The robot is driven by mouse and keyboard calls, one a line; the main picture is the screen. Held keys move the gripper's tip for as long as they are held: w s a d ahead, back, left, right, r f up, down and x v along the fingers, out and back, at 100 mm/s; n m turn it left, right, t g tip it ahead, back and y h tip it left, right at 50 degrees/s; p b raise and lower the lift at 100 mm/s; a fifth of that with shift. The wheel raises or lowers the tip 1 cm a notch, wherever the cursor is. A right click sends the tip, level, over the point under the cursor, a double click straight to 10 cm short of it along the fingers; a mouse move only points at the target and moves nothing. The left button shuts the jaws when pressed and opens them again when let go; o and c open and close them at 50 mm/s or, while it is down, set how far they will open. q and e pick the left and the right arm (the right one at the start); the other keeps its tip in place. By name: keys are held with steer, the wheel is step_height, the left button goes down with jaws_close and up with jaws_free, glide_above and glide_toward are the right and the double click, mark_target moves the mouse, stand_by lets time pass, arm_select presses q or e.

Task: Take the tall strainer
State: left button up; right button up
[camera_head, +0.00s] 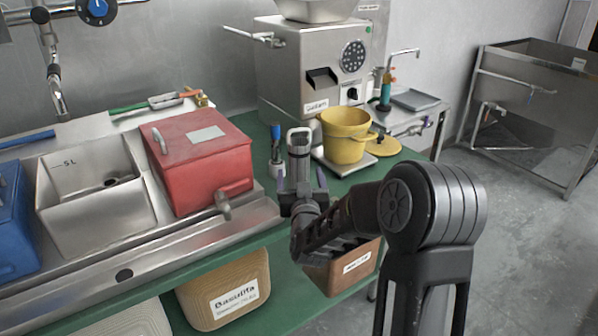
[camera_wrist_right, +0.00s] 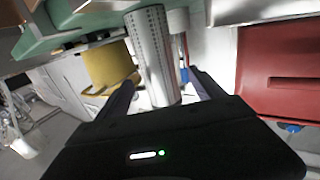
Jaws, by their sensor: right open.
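The tall strainer (camera_head: 299,160) is a narrow metal cylinder with a pale looped handle on top, standing upright on the green counter. In the right wrist view, the strainer (camera_wrist_right: 150,45) shows its perforated silvery wall. My right gripper (camera_head: 301,180) is open, with one finger on each side of the strainer in the head view. In the right wrist view, the strainer also lies between the fingers of my right gripper (camera_wrist_right: 162,82); I cannot tell whether they touch it. The strainer's lower part is hidden behind my gripper. My left gripper is not in view.
A yellow pot (camera_head: 346,138) stands close on the right, before the steel grinder (camera_head: 290,75). A red lidded box (camera_head: 205,165) is further left. Brown bins (camera_head: 225,292) sit below the counter.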

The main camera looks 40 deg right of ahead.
mark_target(300, 174)
steer(key=x, duration=0.4)
steer(key=shift+w+d, duration=0.2)
steer(key=shift+w, duration=0.1)
steer(key=shift+c, duration=0.4)
jaws_close()
stand_by(0.6)
